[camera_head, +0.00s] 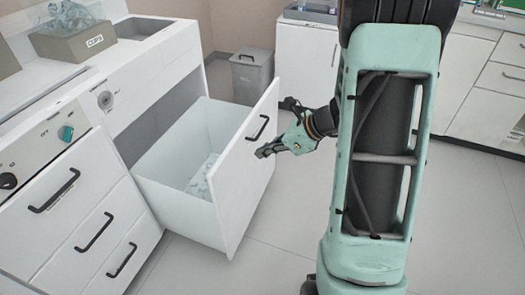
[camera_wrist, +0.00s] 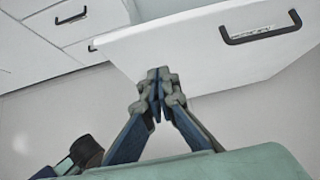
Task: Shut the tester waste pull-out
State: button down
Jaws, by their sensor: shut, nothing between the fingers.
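The waste pull-out (camera_head: 243,174) stands open in the head view, drawn well out of the white cabinet. It is a white box with a tall front panel and a black bar handle (camera_head: 258,128) near the panel's top. Some pale litter (camera_head: 203,178) lies inside it. In the wrist view the front panel (camera_wrist: 205,65) fills the upper right, with its handle (camera_wrist: 260,30) at the top right. My gripper (camera_head: 262,152) is shut and empty at the outer face of the panel, below the handle. In the wrist view its closed fingertips (camera_wrist: 157,78) overlap the panel's lower edge; I cannot tell whether they touch.
Closed drawers with black handles (camera_head: 95,232) stand left of the pull-out. A grey lidded bin (camera_head: 251,75) stands behind it by the wall. A grey box (camera_head: 75,42) sits on the counter. White cabinets (camera_head: 480,90) line the right and back. The floor (camera_head: 275,225) before the panel is clear.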

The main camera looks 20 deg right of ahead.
aim_at(229, 159)
jog(key=w+a+f, duration=0.1)
jog(key=a, duration=0.1)
jog(key=w+a+f+b, duration=0.1)
jog(key=w+a+f, duration=0.1)
jog(key=w+a+f+b, duration=0.1)
jog(key=a, duration=0.1)
jog(key=shift+w+a+f, duration=0.2)
jog(key=shift+w+f, duration=0.1)
jog(key=shift+f, duration=0.1)
jog(key=shift+w+a, duration=0.3)
jog(key=shift+a, duration=0.05)
